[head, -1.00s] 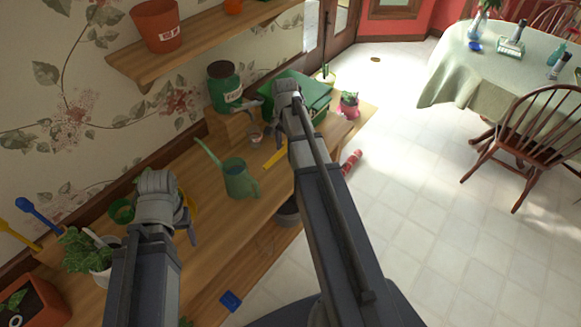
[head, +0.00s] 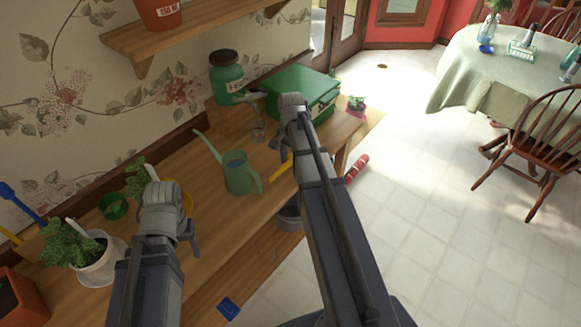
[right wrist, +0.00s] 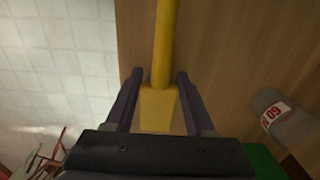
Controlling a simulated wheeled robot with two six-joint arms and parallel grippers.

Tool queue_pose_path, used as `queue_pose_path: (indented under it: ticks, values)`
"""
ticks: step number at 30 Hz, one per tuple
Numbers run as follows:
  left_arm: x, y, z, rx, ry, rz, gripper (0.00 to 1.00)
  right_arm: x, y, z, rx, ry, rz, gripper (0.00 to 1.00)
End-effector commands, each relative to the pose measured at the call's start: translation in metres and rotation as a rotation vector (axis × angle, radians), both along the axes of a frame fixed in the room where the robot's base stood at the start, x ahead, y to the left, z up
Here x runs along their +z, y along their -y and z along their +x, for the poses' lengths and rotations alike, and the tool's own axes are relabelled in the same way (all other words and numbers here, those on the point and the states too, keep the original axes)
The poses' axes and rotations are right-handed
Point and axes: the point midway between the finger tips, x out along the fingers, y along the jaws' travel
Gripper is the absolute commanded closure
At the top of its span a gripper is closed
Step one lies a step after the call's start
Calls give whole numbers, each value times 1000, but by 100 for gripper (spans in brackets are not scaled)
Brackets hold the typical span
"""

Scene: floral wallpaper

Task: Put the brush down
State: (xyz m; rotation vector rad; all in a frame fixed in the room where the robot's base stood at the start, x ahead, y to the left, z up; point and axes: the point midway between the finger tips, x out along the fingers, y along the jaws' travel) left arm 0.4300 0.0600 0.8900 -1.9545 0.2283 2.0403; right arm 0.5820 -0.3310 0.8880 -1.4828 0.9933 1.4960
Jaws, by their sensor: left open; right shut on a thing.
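The brush shows as a yellow handle (right wrist: 166,40) in the right wrist view, running up from between the fingers over the wooden bench. A yellow piece of it (head: 281,169) also shows in the head view, beside the watering can. My right gripper (right wrist: 159,74) is shut on the brush; in the head view it is mostly hidden behind my arm. I see no bristles, and cannot tell whether the brush touches the bench. My left gripper (head: 191,237) is open and empty over the bench's near left part, beside a yellow round thing (head: 186,199).
The wooden bench (head: 230,225) holds a green watering can (head: 240,175), a green jar (head: 226,78), a green box (head: 300,92), a small glass (head: 258,130) and potted plants (head: 97,262). A red cylinder (head: 357,168) shows beyond its right edge. Bare wood lies in front of the can.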

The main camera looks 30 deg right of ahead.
Motion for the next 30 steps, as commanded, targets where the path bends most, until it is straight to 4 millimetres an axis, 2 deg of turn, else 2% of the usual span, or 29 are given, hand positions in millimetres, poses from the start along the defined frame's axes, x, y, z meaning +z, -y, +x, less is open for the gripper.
queue_pose_path:
  ticks: [1, 13, 14, 22, 30]
  values:
    - [-9, 0, 0, 0, 0, 0, 35, -9, 0, 0, 0, 0, 0, 100]
    - [-10, 0, 0, 0, 0, 0, 35, -10, 0, 0, 0, 0, 0, 100]
    - [-10, 0, 0, 0, 0, 0, 35, -10, 0, 0, 0, 0, 0, 45]
    - [-9, 0, 0, 0, 0, 0, 35, -9, 0, 0, 0, 0, 0, 16]
    - [-8, 0, 0, 0, 0, 0, 35, -8, 0, 0, 0, 0, 0, 16]
